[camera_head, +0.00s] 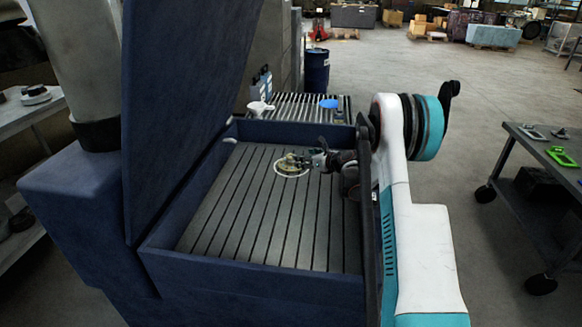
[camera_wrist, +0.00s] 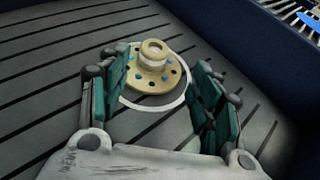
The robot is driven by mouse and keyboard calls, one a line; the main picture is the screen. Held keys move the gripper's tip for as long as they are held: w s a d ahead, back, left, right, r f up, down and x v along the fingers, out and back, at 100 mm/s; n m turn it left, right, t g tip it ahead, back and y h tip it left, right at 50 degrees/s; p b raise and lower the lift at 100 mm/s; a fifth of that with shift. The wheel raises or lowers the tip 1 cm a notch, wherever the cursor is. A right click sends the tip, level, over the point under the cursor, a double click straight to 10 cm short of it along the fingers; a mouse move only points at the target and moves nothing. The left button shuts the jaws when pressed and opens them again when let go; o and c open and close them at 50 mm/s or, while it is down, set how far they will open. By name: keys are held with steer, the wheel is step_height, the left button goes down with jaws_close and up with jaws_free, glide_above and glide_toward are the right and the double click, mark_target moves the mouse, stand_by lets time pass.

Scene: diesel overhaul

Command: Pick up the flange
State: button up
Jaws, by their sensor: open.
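The flange (camera_wrist: 153,70) is a pale yellow-brown disc with a raised round hub and a ring of holes. It lies on a white ring marked on the slatted floor of a blue open-lidded bin. No clear contact with the flange shows.
The bin's blue wall (camera_head: 245,278) surrounds the slatted floor (camera_head: 235,215), and its raised lid (camera_head: 180,110) stands at the left. Much of the slatted floor is clear. A grey cart (camera_head: 530,170) with a green part (camera_head: 561,156) stands at the right. A blue barrel (camera_head: 315,70) is behind.

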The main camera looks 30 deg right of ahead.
mark_target(291, 156)
steer(key=x, duration=0.3)
steer(key=shift+b, duration=0.3)
steer(key=shift+a+b+x, duration=0.2)
steer(key=shift+b+x, duration=0.5)
steer(key=shift+x, duration=0.65)
steer(key=shift+a+b+x, duration=0.2)
steer(key=shift+b+x, duration=0.5)
steer(key=shift+x, duration=0.65)
steer(key=shift+s, duration=0.15)
jaws_close()
steer(key=shift+r, duration=0.15)
